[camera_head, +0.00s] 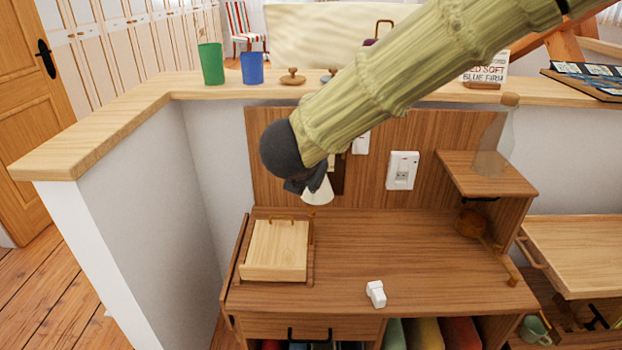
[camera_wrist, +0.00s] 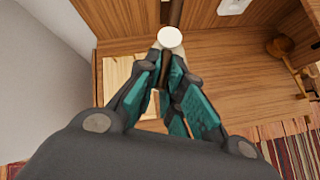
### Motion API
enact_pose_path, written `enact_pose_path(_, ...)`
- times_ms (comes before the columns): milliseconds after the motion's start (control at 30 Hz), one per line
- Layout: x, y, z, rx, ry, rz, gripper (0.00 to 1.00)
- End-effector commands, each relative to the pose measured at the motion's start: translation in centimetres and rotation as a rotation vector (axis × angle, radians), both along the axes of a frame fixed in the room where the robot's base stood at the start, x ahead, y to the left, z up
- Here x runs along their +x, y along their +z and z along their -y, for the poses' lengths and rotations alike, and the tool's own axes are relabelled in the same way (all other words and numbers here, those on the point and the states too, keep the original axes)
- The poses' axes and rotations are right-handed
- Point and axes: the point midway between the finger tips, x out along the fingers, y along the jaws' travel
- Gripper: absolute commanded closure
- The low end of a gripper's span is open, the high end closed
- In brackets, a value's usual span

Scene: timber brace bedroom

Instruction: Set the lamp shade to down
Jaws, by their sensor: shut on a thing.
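The lamp has a white shade (camera_head: 318,192) in front of a dark brown wall mount (camera_head: 338,176) on the wooden back panel. In the head view my arm and gripper (camera_head: 306,184) cover its upper part, and the shade's wider end shows below the fingers. In the wrist view the shade (camera_wrist: 170,38) is a white round shape at the fingertips. My gripper (camera_wrist: 170,58) is shut on the lamp shade; a thin brown piece shows between the fingers. The exact contact is hidden.
Below is a wooden desk (camera_head: 370,250) with a light wood box (camera_head: 277,250) and a small white object (camera_head: 376,293). A wall socket (camera_head: 402,170) and a raised shelf (camera_head: 487,174) are to the right. A ledge (camera_head: 215,92) with cups runs behind.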

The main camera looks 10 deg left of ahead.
Motion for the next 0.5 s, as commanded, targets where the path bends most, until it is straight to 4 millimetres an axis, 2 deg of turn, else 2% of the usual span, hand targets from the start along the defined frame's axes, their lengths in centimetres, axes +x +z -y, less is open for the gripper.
enact_pose_path(33,0.06,0.1,0.01,0.0,0.0,0.002,0.87)
enact_pose_path(133,0.04,0.09,0.01,0.0,0.0,0.001,0.68)
enact_pose_path(500,-0.12,0.18,0.01,0.0,0.0,0.0,0.68)
